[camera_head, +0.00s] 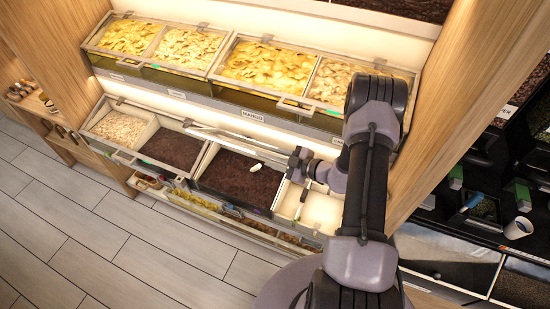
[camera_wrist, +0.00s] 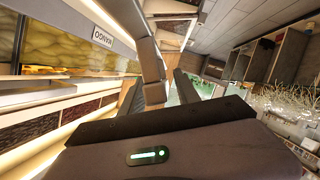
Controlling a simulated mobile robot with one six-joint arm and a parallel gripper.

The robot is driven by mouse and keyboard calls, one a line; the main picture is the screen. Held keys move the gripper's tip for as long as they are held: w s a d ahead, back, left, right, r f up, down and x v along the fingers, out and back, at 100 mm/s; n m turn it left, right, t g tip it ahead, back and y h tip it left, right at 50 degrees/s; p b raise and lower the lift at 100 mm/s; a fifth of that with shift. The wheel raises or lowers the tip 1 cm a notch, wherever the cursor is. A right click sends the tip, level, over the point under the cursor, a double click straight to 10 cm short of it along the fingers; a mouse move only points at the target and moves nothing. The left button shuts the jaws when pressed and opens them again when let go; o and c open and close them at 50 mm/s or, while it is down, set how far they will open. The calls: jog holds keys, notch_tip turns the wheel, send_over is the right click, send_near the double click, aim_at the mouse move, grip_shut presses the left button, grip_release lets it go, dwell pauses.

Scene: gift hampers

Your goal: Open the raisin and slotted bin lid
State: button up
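The raisin and slotted bin is in the lower row in the head view, with dark raisins (camera_head: 236,178) on its left and a pale compartment (camera_head: 318,212) on its right. Its lid (camera_head: 235,139) shows as thin, nearly edge-on bars above the raisins and looks raised. My gripper (camera_head: 294,161) is at the right end of these bars; contact is unclear. In the wrist view my gripper's two dark fingers (camera_wrist: 158,95) stand apart. A brown segmented strip shows between them, but I cannot tell that they hold it.
A white scoop (camera_head: 257,167) lies on the raisins, and a pale utensil (camera_head: 301,204) is in the right compartment. The upper bins (camera_head: 265,68) overhang behind, with a MANGO label (camera_head: 252,115). A wooden partition (camera_head: 455,110) stands right of my arm. The floor (camera_head: 120,240) in front is clear.

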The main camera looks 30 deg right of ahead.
jog(key=shift+s+r, duration=0.1)
jog(key=v, duration=1.1)
jog(key=shift+s+d, duration=0.2)
jog(key=shift+s, duration=0.15)
jog(key=shift+r, duration=0.1)
jog(key=shift+c, duration=0.5)
